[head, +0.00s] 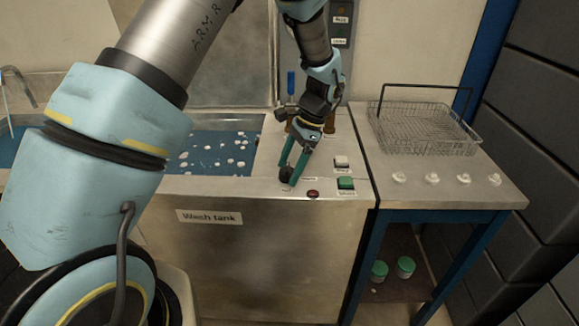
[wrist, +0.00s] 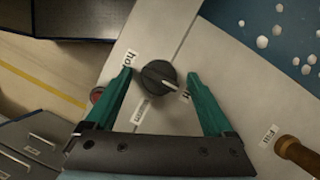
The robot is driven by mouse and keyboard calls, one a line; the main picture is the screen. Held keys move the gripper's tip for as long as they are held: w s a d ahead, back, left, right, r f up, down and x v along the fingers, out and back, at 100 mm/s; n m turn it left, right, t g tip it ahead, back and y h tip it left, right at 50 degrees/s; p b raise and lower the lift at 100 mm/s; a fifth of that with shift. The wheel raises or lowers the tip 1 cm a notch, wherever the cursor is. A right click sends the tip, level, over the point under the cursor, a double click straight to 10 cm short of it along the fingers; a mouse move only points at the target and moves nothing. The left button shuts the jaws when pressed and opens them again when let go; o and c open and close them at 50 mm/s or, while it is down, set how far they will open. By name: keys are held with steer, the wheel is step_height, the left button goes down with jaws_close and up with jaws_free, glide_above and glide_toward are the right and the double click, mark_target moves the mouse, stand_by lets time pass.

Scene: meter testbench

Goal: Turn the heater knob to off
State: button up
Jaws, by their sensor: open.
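The heater knob (wrist: 155,77) is a round black dial with a pale pointer line. In the wrist view the line runs slantwise toward the lower right, near a label ending in "ff" that a finger partly covers. A "hot" label (wrist: 130,58) lies at its upper left. My gripper (wrist: 159,73) is open with green fingers, one on each side of the knob; I cannot tell whether they touch it. In the head view my gripper (head: 289,178) points down at the black knob (head: 286,174) on the wash tank's front ledge.
A red button (head: 313,194), a green switch (head: 345,183) and a pale switch (head: 341,161) sit right of the knob. The water-filled wash tank (head: 240,218) is left. A wire basket (head: 425,140) and several white knobs stand on the right bench. A wooden-handled valve (wrist: 290,148) is close by.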

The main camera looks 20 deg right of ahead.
steer(key=shift+r, duration=0.1)
steer(key=b+v, duration=0.3)
steer(key=v, duration=0.7)
steer(key=shift+d+r, duration=0.2)
steer(key=shift+r, duration=0.05)
steer(key=w+a+n+h, duration=0.3)
steer(key=a+n, duration=0.5)
steer(key=a, duration=1.1)
steer(key=s+a+n, duration=0.3)
steer(key=a+n, duration=0.1)
steer(key=a, duration=0.4)
steer(key=s+a+f+n+t+h, duration=0.1)
steer(key=s+a+n, duration=0.3)
steer(key=a, duration=0.4)
steer(key=shift+f+n+h, duration=0.2)
steer(key=shift+n+h, duration=0.1)
steer(key=shift+n, duration=0.4)
